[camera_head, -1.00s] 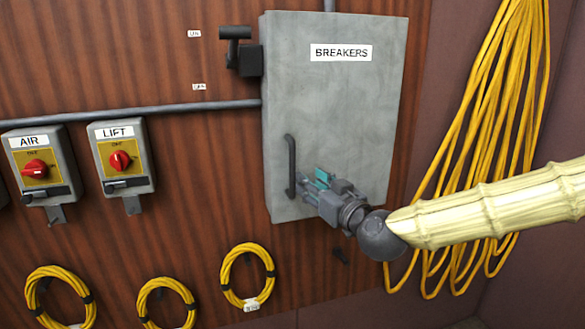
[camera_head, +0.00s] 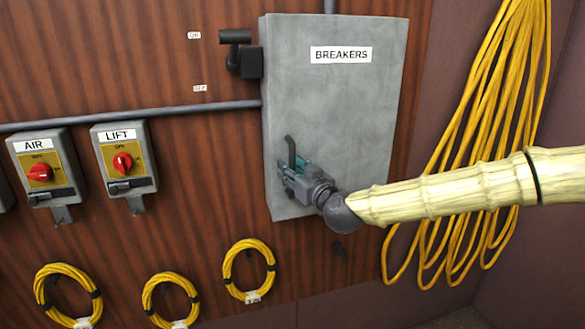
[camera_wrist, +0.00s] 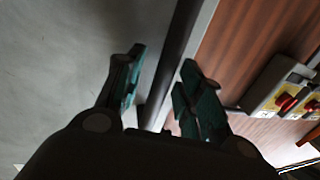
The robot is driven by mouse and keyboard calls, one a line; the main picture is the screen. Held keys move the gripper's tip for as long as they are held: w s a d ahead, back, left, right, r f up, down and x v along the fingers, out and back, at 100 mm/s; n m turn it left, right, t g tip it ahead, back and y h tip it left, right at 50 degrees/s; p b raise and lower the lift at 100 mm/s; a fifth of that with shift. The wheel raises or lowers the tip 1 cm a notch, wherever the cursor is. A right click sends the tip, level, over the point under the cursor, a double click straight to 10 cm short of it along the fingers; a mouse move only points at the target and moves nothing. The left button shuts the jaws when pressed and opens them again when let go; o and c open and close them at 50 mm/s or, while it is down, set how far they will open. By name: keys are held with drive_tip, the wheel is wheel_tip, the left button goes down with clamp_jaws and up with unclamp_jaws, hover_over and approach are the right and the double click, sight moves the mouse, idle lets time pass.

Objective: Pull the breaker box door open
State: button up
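The grey breaker box door (camera_head: 340,110), labelled BREAKERS, is shut on the wood-panelled wall. Its dark vertical handle (camera_head: 291,152) is on the door's left edge; my gripper hides its lower part in the head view. My gripper (camera_head: 287,178) is at the handle's lower half. In the wrist view the teal-padded fingers (camera_wrist: 165,85) are apart, and the dark handle bar (camera_wrist: 176,55) runs between them. A gap shows between the bar and the left finger; whether the right finger touches the bar I cannot tell.
A lever switch (camera_head: 240,55) sticks out left of the box's top. AIR (camera_head: 42,165) and LIFT (camera_head: 124,160) switch boxes are at left. Yellow cable coils (camera_head: 248,270) hang below, and a long yellow cable bundle (camera_head: 490,110) hangs at right behind my arm.

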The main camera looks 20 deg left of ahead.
drive_tip(key=shift+c, duration=0.3)
clamp_jaws()
drive_tip(key=shift+d, duration=0.1)
